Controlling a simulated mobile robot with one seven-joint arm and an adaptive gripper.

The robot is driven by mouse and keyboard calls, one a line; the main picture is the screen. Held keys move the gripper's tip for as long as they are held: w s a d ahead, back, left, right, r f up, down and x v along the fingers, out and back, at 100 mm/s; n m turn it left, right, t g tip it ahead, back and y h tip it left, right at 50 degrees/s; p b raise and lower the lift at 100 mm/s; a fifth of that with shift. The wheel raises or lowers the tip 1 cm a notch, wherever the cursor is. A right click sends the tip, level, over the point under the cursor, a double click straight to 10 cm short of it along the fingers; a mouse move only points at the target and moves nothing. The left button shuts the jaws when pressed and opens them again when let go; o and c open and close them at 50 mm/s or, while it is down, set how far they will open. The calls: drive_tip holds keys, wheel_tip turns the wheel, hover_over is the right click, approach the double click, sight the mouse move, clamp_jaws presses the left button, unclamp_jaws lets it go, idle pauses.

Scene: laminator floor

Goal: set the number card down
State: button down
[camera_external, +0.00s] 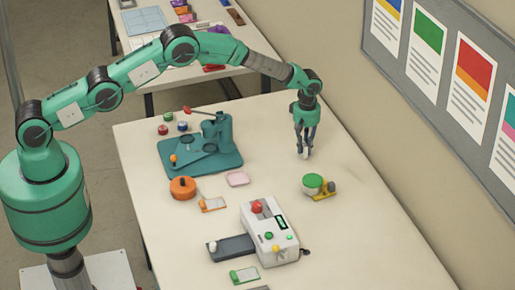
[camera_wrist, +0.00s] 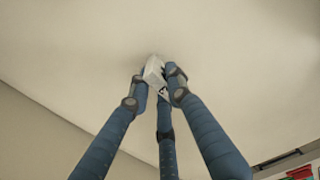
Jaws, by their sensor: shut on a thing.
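My gripper (camera_external: 304,152) points down over the clear back part of the white table (camera_external: 370,225), near the wall side. In the wrist view, my gripper's fingers (camera_wrist: 159,84) are closed around a small white piece, the number card (camera_wrist: 153,70), with a dark mark on its side. The fingers hide part of the card. In the external view it is too small to make out clearly. The fingertips are close to the table top, but I cannot tell whether the card touches it.
A green-topped round item with a yellow base (camera_external: 315,185) stands just in front of my gripper. A teal press (camera_external: 205,150) is to the left, with a pink pad (camera_external: 237,179) nearby. A white machine (camera_external: 269,232) stands farther forward. The right-hand table area is clear.

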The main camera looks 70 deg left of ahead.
drive_tip(key=shift+f, duration=0.1)
drive_tip(key=c, duration=1.6)
unclamp_jaws()
wheel_tip(320, 180, up, 12)
drive_tip(key=shift+r, duration=0.2)
